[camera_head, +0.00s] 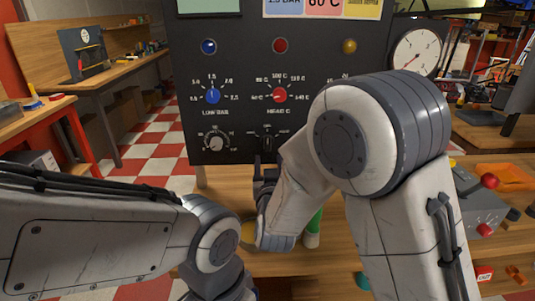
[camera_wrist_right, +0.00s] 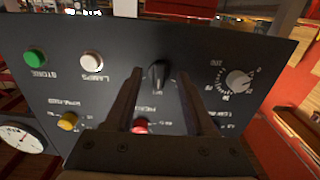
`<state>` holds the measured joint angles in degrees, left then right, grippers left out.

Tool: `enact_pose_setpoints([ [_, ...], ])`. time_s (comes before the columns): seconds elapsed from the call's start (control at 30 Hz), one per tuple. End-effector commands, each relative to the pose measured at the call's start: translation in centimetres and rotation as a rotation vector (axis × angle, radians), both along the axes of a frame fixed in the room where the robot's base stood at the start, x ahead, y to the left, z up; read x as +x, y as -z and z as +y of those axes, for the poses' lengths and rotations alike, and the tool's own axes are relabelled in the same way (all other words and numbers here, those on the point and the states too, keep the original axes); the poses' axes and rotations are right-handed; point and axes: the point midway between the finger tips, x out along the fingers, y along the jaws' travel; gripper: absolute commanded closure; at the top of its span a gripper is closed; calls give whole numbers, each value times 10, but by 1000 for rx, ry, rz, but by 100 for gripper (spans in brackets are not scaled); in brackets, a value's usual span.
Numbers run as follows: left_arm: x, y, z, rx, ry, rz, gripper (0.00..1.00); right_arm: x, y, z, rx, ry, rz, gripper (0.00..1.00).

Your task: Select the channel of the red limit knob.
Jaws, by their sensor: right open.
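A dark panel (camera_head: 232,120) stands upright ahead. The red limit knob (camera_head: 280,95) is in its middle row, below a red lamp (camera_head: 280,45). The black selector knob (camera_head: 267,142) is below the red knob; it also shows in the right wrist view (camera_wrist_right: 158,76), where the panel appears upside down. My right gripper (camera_wrist_right: 159,80) is open, its two fingers either side of the selector in that view; contact cannot be told. In the head view the right gripper (camera_head: 266,165) is just below the selector. My left gripper is out of view.
A blue knob (camera_head: 213,96) and a grey dial (camera_head: 216,142) are on the panel's left. A yellow knob (camera_wrist_right: 67,121), a white button (camera_wrist_right: 91,61) and a green button (camera_wrist_right: 35,57) are near my right arm. A gauge (camera_head: 416,51) is at the panel's right edge.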

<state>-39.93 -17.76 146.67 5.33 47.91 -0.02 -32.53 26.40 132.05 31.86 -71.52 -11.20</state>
Motion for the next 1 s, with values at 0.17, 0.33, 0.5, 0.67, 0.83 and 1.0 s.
enact_pose_setpoints([
  [0.17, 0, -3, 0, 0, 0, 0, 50, 29, 0, 2, 0, 0, 1, 45],
  [0.33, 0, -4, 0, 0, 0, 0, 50, 41, 0, 3, 1, -2, 1, 45],
  [0.5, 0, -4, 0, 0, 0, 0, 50, 43, 0, 3, 0, -3, 1, 45],
  [0.67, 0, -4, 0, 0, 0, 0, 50, 43, 0, 3, 0, -3, 1, 56],
  [0.83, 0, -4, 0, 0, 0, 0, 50, 43, 0, 3, 0, -3, 1, 100],
  [1.0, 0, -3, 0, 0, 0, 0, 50, 43, 0, 4, 4, -3, 1, 100],
])
